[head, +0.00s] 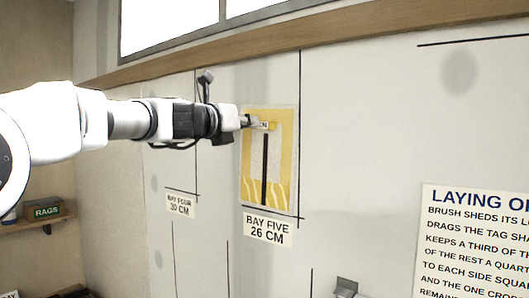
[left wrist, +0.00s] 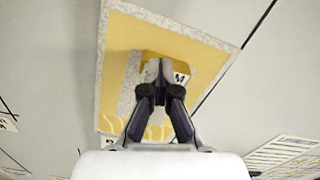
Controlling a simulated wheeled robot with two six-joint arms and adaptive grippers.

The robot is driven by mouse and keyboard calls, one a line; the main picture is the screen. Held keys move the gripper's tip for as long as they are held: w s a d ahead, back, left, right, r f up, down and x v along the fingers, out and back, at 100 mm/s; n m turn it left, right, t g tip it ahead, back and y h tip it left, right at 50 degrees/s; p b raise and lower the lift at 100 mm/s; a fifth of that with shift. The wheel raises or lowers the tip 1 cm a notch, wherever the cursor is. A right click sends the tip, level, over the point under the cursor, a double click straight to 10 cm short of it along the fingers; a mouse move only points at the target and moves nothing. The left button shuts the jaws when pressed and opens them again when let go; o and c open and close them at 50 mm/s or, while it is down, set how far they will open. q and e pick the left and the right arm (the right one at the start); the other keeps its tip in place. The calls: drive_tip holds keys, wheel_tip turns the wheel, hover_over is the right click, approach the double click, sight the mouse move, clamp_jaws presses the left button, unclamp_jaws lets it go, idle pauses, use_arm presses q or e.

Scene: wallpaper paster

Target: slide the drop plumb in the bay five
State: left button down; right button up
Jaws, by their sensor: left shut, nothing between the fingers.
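The bay five panel (head: 286,160) is a yellow sheet on the wall with a grey inner area and a dark vertical strip (head: 265,168). A small yellow block with a white lettered tag (head: 265,126) sits at the top of the strip; I take it for the drop plumb. In the left wrist view the block (left wrist: 151,60) and its tag, which seems to read M, lie just beyond my fingertips. My left gripper (head: 249,122) is shut and empty, with its tips against or very near the block; contact cannot be told. My right gripper is not in view.
A "BAY FIVE 26 CM" label (head: 267,229) is under the panel, and a "BAY FOUR" label (head: 180,204) is to its left. A large text sign (head: 473,240) hangs at the right. A small grey bracket (head: 347,287) is at the bottom. A wooden rail (head: 330,32) runs above.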

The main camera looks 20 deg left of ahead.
use_arm(q)
drive_tip(key=shift+w+a+f+n+p, duration=0.2)
drive_tip(key=shift+n+p, duration=0.15)
drive_tip(key=shift+n, duration=0.15)
idle(0.4)
drive_tip(key=c, duration=1.2)
unclamp_jaws()
drive_tip(key=shift+a, duration=0.15)
drive_tip(key=shift+c, duration=0.2)
drive_tip(key=shift+w+f, duration=0.2)
drive_tip(key=shift+w, duration=0.15)
drive_tip(key=shift+r, duration=0.1)
